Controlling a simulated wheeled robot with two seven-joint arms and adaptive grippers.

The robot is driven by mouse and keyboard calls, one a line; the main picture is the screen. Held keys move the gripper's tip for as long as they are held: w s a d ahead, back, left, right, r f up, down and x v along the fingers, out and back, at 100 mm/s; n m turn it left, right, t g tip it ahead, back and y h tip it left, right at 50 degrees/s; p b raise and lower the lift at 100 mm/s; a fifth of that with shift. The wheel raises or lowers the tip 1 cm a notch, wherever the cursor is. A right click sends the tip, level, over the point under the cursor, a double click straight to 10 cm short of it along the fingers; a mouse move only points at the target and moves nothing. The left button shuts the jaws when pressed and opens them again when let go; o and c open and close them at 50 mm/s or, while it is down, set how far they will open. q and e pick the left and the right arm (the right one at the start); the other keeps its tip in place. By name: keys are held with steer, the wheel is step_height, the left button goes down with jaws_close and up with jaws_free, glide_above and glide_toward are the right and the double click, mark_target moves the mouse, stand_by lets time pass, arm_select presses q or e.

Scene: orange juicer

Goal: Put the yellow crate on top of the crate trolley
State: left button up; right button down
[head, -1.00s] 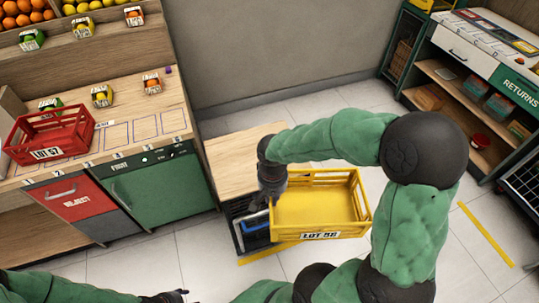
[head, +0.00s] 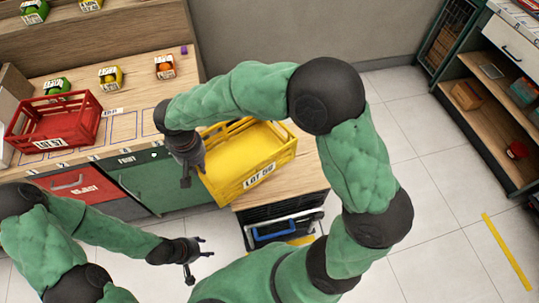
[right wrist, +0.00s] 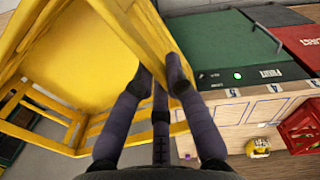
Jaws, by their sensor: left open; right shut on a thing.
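The yellow crate (head: 262,178) is gripped at its left end by my right gripper (head: 190,172). It is tilted in the head view, over or just above a wooden top (head: 300,178); contact with the top is unclear. In the right wrist view the fingers (right wrist: 162,75) close on the rim of the yellow crate (right wrist: 75,65). Below the wooden top are a dark slatted stack and a blue-handled piece (head: 285,228); I cannot tell whether this is the crate trolley. My left gripper (head: 197,258) is open and empty, low at the left of the stack.
A red crate (head: 52,122) stands on the counter at left, above a red reject door (head: 75,187) and a green fruit door (head: 160,187). Small fruit boxes stand behind. Shelves (head: 500,120) are at right. Open tiled floor (head: 430,240) lies between, with a yellow floor strip (head: 507,252).

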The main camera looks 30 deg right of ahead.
steer(key=b, duration=0.2)
glide_toward(242, 162)
steer(key=a+f, duration=0.2)
steer(key=a, duration=0.1)
steer(key=a+f, duration=0.1)
steer(key=shift+s+a+f, duration=0.1)
steer(key=shift+s+a, duration=0.2)
steer(key=shift+a, duration=0.1)
steer(key=d+f, duration=0.2)
steer(key=d+f+b, duration=0.1)
steer(key=d+f, duration=0.1)
steer(key=shift+w+f, duration=0.2)
steer(key=shift+f, duration=0.2)
steer(key=shift+d+f, duration=0.35)
step_height(242, 162, down, 3)
steer(key=shift+w+d+f+b, duration=0.15)
steer(key=shift+f+b, duration=0.1)
steer(key=shift+b, duration=0.3)
steer(key=shift+r, duration=0.1)
